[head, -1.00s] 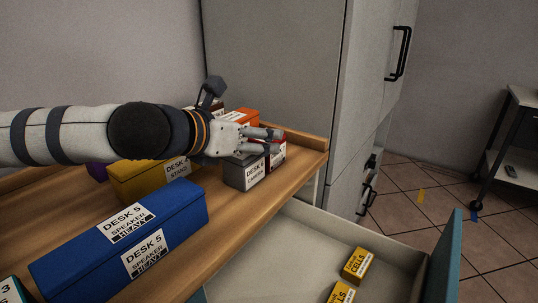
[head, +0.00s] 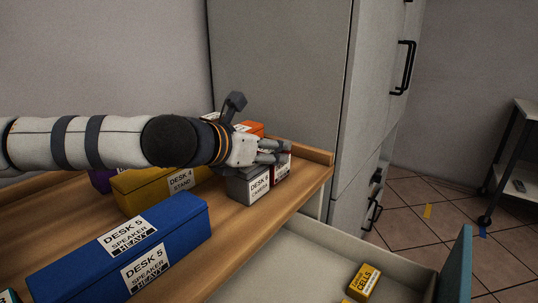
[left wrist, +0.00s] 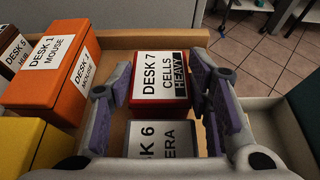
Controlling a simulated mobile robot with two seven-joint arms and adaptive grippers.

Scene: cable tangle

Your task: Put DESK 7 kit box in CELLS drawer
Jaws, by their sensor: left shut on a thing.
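The DESK 7 box (left wrist: 158,80) is red with a white CELLS HEAVY label and stands on the wooden shelf in the left wrist view. In the head view only a dark red part of it (head: 284,168) shows under my fingers. The open drawer (head: 335,240) lies below and right of the shelf, with yellow CELLS packs (head: 364,281) inside. My right gripper is out of view.
The grey DESK 6 camera box (head: 249,186) stands close beside the DESK 7 box. The orange DESK 1 mouse box (left wrist: 60,70), yellow DESK 4 box (head: 160,188) and long blue DESK 5 box (head: 125,250) share the shelf (head: 225,225). The shelf has a raised rim. Much of the visible drawer floor is clear.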

